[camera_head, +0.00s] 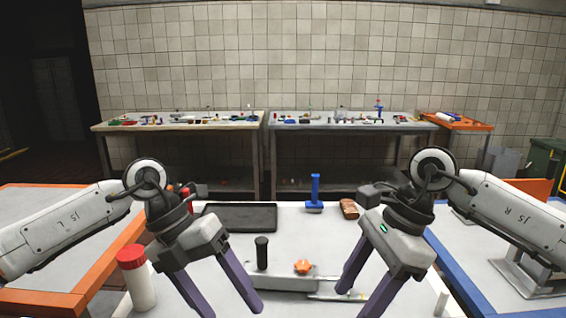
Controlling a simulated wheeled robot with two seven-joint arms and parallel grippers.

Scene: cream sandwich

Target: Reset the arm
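My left gripper (228,300) comes in from the left and hangs over the front left of the white table (292,222). Its two purple fingers are apart with nothing visible between them. My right gripper (362,296) comes in from the right and hangs over the front right of the same table. Its purple fingers are also apart and look empty. The fingertips point down toward the bottom of the picture, and some of them are close to the lower edge.
On the white table are a dark tray (240,217), a blue-handled tool (314,195), a brown item (349,209), a black cylinder (262,253), an orange piece (303,267) and a white bottle with red cap (137,280). Orange-edged and blue-edged tables flank it.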

